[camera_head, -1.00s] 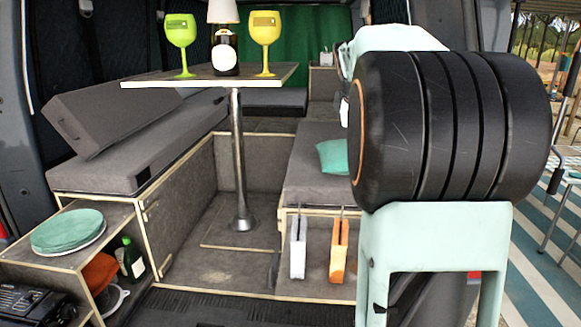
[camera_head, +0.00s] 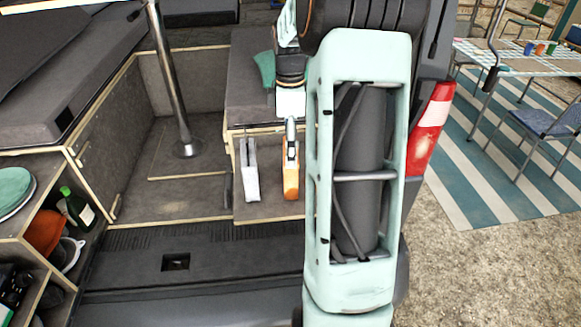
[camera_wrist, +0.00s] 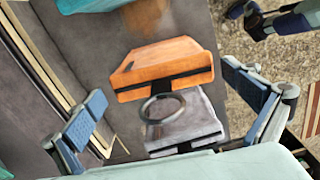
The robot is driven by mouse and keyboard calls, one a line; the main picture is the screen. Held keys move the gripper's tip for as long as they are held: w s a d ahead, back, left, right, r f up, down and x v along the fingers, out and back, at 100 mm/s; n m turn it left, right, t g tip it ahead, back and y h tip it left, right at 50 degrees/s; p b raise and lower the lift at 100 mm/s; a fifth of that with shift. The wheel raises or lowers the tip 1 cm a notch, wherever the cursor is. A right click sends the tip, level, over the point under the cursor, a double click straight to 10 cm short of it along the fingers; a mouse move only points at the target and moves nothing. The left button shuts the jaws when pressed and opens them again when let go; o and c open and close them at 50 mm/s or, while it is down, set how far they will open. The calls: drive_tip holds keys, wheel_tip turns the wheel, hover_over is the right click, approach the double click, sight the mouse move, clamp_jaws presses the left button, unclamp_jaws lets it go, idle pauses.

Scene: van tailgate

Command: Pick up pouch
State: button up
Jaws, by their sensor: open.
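The orange pouch (camera_head: 291,187) hangs right of the grey pouch (camera_head: 250,172) in the head view. My gripper (camera_wrist: 163,85) is open and empty. In the head view my gripper (camera_head: 291,135) is just above the orange pouch, partly hidden; contact cannot be told.
The right bench (camera_head: 250,80) carries a teal cushion (camera_head: 265,68). A steel table post (camera_head: 172,85) stands on the van floor. At left a shelf holds a plate (camera_head: 14,188), a green bottle (camera_head: 77,208) and an orange item.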

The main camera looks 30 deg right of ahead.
wheel_tip(320, 180, down, 4)
drive_tip(key=shift+s+f+p, duration=0.15)
drive_tip(key=shift+p, duration=0.2)
drive_tip(key=shift+c, duration=0.3)
drive_tip(key=shift+d, duration=0.1)
drive_tip(key=c, duration=1)
